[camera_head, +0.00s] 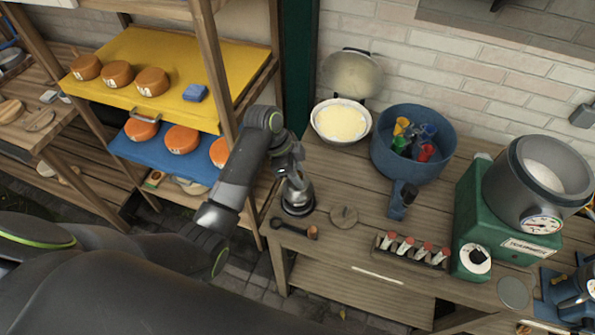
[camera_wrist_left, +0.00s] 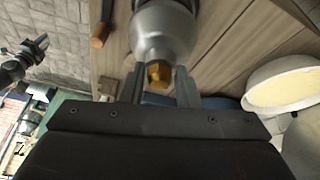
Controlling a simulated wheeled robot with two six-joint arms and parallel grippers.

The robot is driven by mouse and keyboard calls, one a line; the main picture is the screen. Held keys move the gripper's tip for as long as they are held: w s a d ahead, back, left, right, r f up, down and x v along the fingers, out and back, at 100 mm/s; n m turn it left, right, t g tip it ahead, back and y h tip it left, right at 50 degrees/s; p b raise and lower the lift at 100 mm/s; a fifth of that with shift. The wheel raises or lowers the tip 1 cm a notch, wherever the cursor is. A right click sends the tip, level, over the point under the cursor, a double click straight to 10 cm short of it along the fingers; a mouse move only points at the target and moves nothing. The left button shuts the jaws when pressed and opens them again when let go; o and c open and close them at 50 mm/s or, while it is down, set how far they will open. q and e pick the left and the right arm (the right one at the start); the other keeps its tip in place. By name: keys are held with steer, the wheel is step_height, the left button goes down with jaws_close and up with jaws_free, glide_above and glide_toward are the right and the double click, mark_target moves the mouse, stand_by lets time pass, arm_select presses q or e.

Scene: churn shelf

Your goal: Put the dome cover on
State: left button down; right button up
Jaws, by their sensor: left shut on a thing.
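A silver metal dome cover (camera_head: 298,197) is at the front left of the wooden bench, close to the bench top; I cannot tell if it touches. My left gripper (camera_head: 291,165) is above it. In the left wrist view my left gripper (camera_wrist_left: 159,80) is shut on the dome's small brass-coloured knob, and the grey dome (camera_wrist_left: 163,30) extends beyond the fingers. The dome hides what is under it. At the far left of that view is a dark jointed thing (camera_wrist_left: 24,60), apparently my right gripper; its jaws are too small to read.
A round wooden disc (camera_head: 344,217) and a dark-handled tool (camera_head: 294,229) lie near the dome. Behind are a pale-filled bowl (camera_head: 340,121) and a blue pot (camera_head: 413,145). A rack of small jars (camera_head: 413,250) and a green machine (camera_head: 480,215) stand right. Cheese shelves (camera_head: 172,70) are left.

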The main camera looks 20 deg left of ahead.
arm_select(q)
steer(key=shift+f+b, duration=0.7)
steer(key=shift+f, duration=0.75)
steer(key=c, duration=0.7)
jaws_free()
steer(key=shift+r, duration=0.15)
step_height(320, 180, up, 3)
steer(key=p, duration=0.3)
steer(key=shift+r+p, duration=0.95)
steer(key=shift+r, duration=1.45)
